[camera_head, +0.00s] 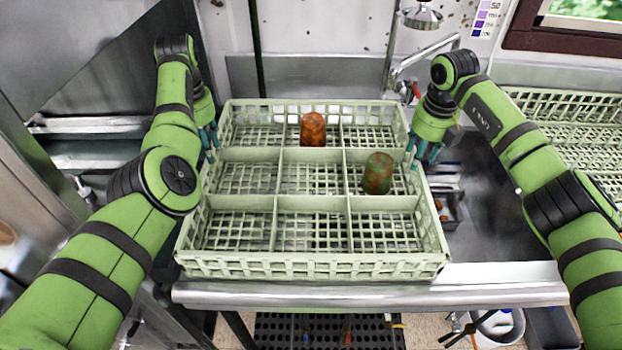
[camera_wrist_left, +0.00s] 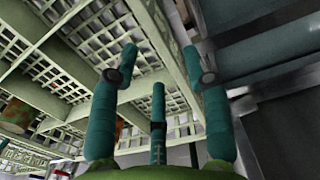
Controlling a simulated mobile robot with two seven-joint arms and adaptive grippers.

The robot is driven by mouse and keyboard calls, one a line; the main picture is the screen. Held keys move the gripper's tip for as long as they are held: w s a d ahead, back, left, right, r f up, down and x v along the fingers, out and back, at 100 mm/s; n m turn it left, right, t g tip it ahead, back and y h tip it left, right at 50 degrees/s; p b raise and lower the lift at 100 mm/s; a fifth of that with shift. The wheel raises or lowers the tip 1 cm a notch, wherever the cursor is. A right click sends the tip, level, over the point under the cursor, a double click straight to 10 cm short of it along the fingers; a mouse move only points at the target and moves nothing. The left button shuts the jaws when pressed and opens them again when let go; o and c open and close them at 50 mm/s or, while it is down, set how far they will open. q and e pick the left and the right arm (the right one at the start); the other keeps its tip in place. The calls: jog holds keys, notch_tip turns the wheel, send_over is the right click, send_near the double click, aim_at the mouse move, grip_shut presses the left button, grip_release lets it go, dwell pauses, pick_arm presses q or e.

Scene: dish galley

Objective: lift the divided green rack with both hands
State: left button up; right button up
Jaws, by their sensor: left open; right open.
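The divided green rack (camera_head: 312,263) is pale green with several open-mesh compartments and lies flat on the metal counter. A rusty orange cup (camera_head: 313,129) stands in its back middle compartment. A green-brown cup (camera_head: 378,172) stands in the middle-row right compartment. My left gripper (camera_head: 212,150) is open at the rack's left side wall. In the left wrist view, the teal fingers of my left gripper (camera_wrist_left: 158,85) are spread close to the rack wall (camera_wrist_left: 152,30); contact cannot be told. My right gripper (camera_head: 415,158) is open at the rack's right side wall, its fingertips partly hidden.
Another pale green rack (camera_head: 560,115) stands at the back right. A faucet (camera_head: 425,55) rises behind the rack, near my right arm. A sink basin (camera_head: 485,215) lies to the right. The counter's metal front edge (camera_head: 370,291) runs below the rack.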

pick_arm(q)
jog(key=shift+w+f, duration=0.15)
jog(key=shift+f, duration=0.1)
pick_arm(e)
jog(key=shift+w+a+f, duration=0.1)
jog(key=shift+w+f, duration=0.1)
pick_arm(q)
jog(key=shift+f, duration=0.3)
pick_arm(e)
jog(key=shift+f, duration=0.35)
pick_arm(q)
notch_tip(320, 180, down, 6)
pick_arm(e)
jog(key=f, duration=0.6)
jog(key=shift+w, duration=0.4)
pick_arm(q)
jog(key=shift+c, duration=0.4)
pick_arm(e)
jog(key=shift+c, duration=0.4)
pick_arm(q)
grip_shut()
pick_arm(e)
grip_shut()
pick_arm(q)
jog(key=shift+w+r, duration=0.1)
jog(key=shift+r, duration=0.05)
pick_arm(e)
jog(key=shift+w+r, duration=0.1)
jog(key=shift+r, duration=0.1)
